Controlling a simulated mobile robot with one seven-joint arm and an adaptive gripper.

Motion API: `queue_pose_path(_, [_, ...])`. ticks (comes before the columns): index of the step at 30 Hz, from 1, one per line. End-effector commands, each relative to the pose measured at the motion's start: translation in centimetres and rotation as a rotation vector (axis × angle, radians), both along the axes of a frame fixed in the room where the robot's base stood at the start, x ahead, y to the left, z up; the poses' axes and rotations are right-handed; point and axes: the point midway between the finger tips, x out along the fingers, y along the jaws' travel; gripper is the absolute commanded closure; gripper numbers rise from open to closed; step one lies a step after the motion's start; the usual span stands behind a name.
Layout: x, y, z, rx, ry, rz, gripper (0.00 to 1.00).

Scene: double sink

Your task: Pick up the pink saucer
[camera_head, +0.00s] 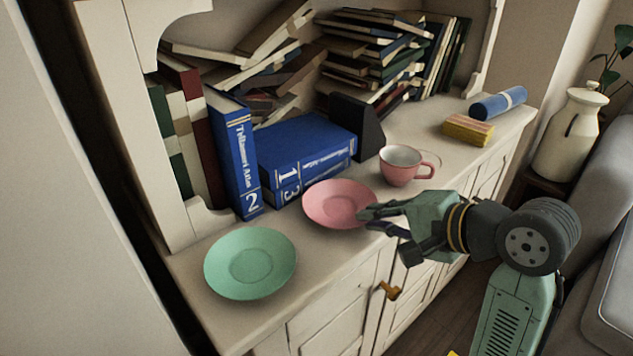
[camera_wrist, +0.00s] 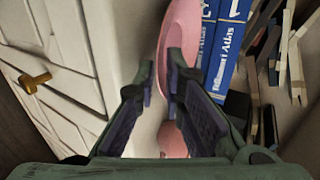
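The pink saucer (camera_head: 335,203) lies on the cabinet top in front of the blue books. It also shows at the top of the wrist view (camera_wrist: 181,32), partly cut off by the frame. My gripper (camera_head: 371,220) is at its right front rim in the head view. In the wrist view, the two fingers (camera_wrist: 162,78) are apart, and the saucer's near rim reaches between their tips. A gap shows beside the rim, so the fingers do not look shut on it.
A green saucer (camera_head: 250,263) lies to the left, near the front edge. A pink cup (camera_head: 400,167) stands close by on the right. A yellow sponge (camera_head: 468,129) and a blue roll (camera_head: 498,103) lie farther right.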

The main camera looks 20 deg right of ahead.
Motion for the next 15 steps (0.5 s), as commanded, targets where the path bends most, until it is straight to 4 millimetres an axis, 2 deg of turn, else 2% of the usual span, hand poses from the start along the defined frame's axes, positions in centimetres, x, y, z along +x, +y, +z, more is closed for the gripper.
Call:
queue_pose_path(8, [0.42,0.15,-0.07,-0.002,0.000,0.000,0.90])
queue_pose_path(13, [0.40,0.14,-0.07,-0.001,0.001,-0.001,1.00])
queue_pose_path(15, [0.39,0.14,-0.08,-0.001,0.001,-0.001,1.00])
